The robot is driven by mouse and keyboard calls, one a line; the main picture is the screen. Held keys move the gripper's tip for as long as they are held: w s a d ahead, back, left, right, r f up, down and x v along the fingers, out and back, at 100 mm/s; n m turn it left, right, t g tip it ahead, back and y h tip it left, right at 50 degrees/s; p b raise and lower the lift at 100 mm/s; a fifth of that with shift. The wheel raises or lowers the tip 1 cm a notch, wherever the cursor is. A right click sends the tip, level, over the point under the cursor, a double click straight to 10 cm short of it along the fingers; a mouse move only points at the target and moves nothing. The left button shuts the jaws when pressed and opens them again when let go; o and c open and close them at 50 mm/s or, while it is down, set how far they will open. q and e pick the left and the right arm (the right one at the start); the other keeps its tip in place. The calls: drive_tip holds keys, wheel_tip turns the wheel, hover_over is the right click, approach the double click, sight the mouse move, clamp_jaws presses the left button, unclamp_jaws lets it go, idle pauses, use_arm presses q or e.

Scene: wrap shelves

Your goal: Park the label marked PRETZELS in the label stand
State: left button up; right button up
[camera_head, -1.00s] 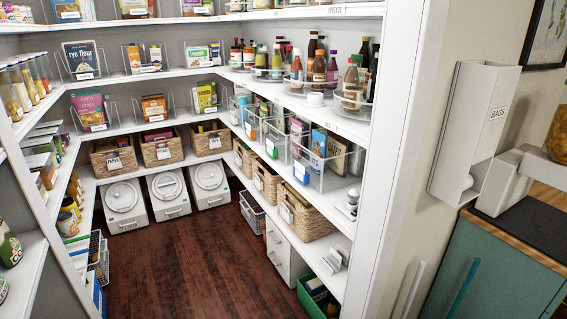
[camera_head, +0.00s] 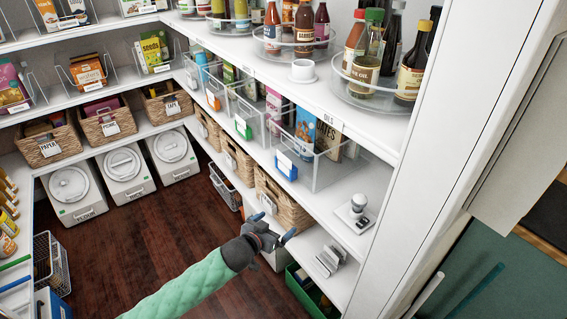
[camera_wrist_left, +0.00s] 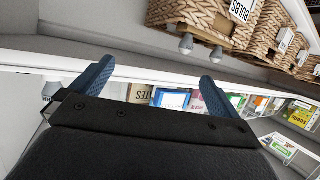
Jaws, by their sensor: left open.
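My left gripper (camera_head: 273,226) is open and empty, in front of the nearest wicker basket on the right-hand shelves. Its two blue fingers stand apart in the left wrist view (camera_wrist_left: 155,85). A white slotted piece (camera_head: 330,260) on the low right shelf, right of the gripper, looks like the label stand. That basket (camera_head: 290,212) has a white tag (camera_head: 267,203) on its front, too small to read. I cannot read PRETZELS on any label. My right gripper is out of view.
Clear bins (camera_head: 315,170) with boxes and bottles stand on the shelf above. A small round-topped item (camera_head: 357,210) sits near the shelf's right end. A green crate (camera_head: 303,290) is below. The dark wood floor (camera_head: 190,225) is clear left of the gripper.

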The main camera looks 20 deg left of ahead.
use_arm(q)
drive_tip(key=w+a+r+m+t+h, duration=0.1)
drive_tip(key=w+a+r+m+h, duration=0.15)
drive_tip(key=w+r, duration=0.35)
drive_tip(key=m+h+p, duration=0.2)
drive_tip(key=h, duration=0.2)
approach(284, 159)
drive_tip(key=w, duration=0.1)
drive_tip(key=p+x, duration=0.3)
drive_tip(key=x, duration=0.3)
drive_tip(key=shift+w+d, duration=0.1)
drive_tip(key=shift+d, duration=0.2)
drive_tip(key=shift+w+d+f, duration=0.15)
drive_tip(key=shift+w+d, duration=0.2)
drive_tip(key=shift+w, duration=0.1)
drive_tip(key=c, duration=1)
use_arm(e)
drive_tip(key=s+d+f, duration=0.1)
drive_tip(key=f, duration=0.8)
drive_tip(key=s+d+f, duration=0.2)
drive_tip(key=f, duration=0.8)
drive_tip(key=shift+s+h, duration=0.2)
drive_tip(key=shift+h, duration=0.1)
